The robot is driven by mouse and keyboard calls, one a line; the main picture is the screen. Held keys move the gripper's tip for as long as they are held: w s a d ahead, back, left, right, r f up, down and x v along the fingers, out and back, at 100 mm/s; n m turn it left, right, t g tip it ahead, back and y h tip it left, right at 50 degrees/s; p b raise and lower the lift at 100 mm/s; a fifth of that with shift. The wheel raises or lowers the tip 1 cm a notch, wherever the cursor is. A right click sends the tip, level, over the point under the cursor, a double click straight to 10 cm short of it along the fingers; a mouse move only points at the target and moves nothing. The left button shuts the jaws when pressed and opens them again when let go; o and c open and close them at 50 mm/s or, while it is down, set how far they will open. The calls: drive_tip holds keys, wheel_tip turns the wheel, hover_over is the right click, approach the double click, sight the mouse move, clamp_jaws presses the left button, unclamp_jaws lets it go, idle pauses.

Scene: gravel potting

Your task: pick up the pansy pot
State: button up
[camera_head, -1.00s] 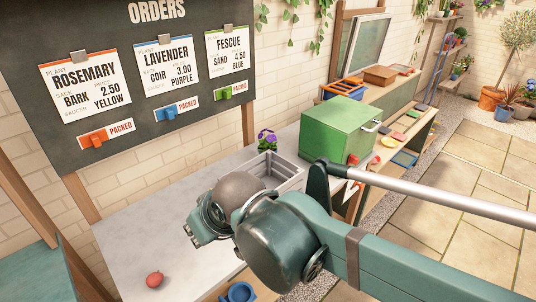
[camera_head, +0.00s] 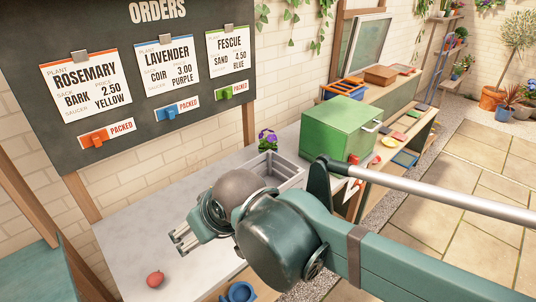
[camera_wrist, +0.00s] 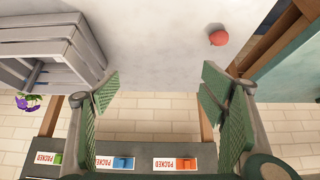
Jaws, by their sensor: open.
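The pansy, with purple flowers and green leaves, shows in the head view (camera_head: 267,138) behind the grey slatted crate (camera_head: 289,183). Its pot is hidden there by the crate. In the wrist view the purple pansy flowers (camera_wrist: 27,103) are at the left edge, beside the crate (camera_wrist: 75,55); I cannot make out the pot. My gripper (camera_head: 180,241) is above the pale worktop, to the left and front of the crate and apart from the pansy. In the wrist view my gripper (camera_wrist: 158,92) has its green-padded fingers spread wide with nothing between them.
A round red object (camera_head: 155,280) lies on the worktop (camera_head: 130,245) near its front. A green box (camera_head: 335,128) stands right of the crate. A blue cup-like thing (camera_head: 238,292) is at the bottom. The orders board (camera_head: 150,60) hangs on the wall behind. The worktop's left part is mostly clear.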

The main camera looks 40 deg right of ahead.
drive_tip(key=shift+r, duration=2.35)
drive_tip(key=w+d+r+m+h+p, duration=0.2)
drive_tip(key=w+d, duration=0.5)
drive_tip(key=d, duration=0.1)
drive_tip(key=w+d+r+m+h+p, duration=0.1)
drive_tip(key=w+d+r+m+p, duration=0.15)
drive_tip(key=w+d, duration=0.55)
drive_tip(key=m+g+h+p, duration=0.1)
drive_tip(key=m+h+p, duration=0.3)
drive_tip(key=m+p, duration=0.15)
hover_over(268, 146)
drive_tip(key=s+a, duration=0.2)
drive_tip(key=a, duration=0.1)
wheel_tip(268, 146, down, 4)
drive_tip(key=f, duration=1.1)
drive_tip(key=shift+s+f, duration=0.2)
drive_tip(key=shift+f, duration=0.55)
drive_tip(key=shift+x, duration=1.3)
